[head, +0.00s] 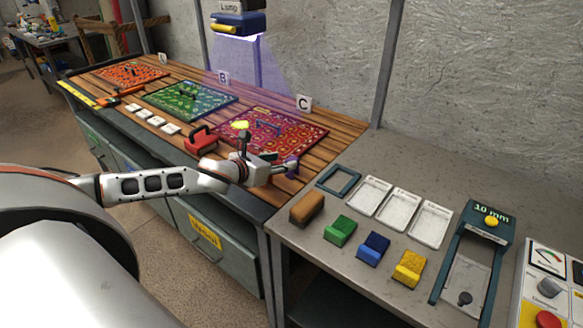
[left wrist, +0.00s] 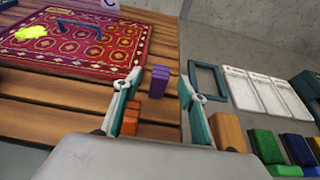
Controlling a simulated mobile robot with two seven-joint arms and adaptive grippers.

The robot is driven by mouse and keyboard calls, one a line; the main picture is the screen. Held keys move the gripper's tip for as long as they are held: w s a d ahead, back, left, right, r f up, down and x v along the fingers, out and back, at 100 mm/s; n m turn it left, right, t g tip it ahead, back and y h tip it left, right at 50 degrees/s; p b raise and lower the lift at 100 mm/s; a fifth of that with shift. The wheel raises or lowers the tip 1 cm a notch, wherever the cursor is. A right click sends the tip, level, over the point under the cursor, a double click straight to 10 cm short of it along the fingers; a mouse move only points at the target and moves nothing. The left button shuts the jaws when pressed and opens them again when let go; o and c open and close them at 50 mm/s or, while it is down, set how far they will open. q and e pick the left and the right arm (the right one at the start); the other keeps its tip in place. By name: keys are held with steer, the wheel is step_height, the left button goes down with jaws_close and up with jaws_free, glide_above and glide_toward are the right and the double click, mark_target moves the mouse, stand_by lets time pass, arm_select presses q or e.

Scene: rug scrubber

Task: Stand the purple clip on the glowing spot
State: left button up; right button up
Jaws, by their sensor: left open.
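The purple clip (left wrist: 159,80) stands upright on the wooden bench top in the left wrist view, seen in the gap between my fingers and a little beyond them. In the head view a purple piece (head: 291,161) shows close by my gripper, partly hidden. My left gripper (head: 282,168) is open and empty above the bench's front right part; its teal fingers show in the left wrist view (left wrist: 161,90). The glowing spot (head: 240,125) is a bright yellow patch on the left part of the red rug (head: 307,137), also seen in the left wrist view (left wrist: 32,32). My right gripper is out of view.
Orange blocks (left wrist: 130,121) sit beside my left finger. A red carrier (head: 201,142) stands by the rug's left corner. A handle lies on the rug. A lamp (head: 238,22) hangs above.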

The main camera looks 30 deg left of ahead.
mark_target(292, 159)
arm_select(q)
steer(key=x, duration=0.6)
steer(key=shift+d, duration=0.15)
steer(key=c, duration=0.9)
steer(key=shift+c, duration=0.5)
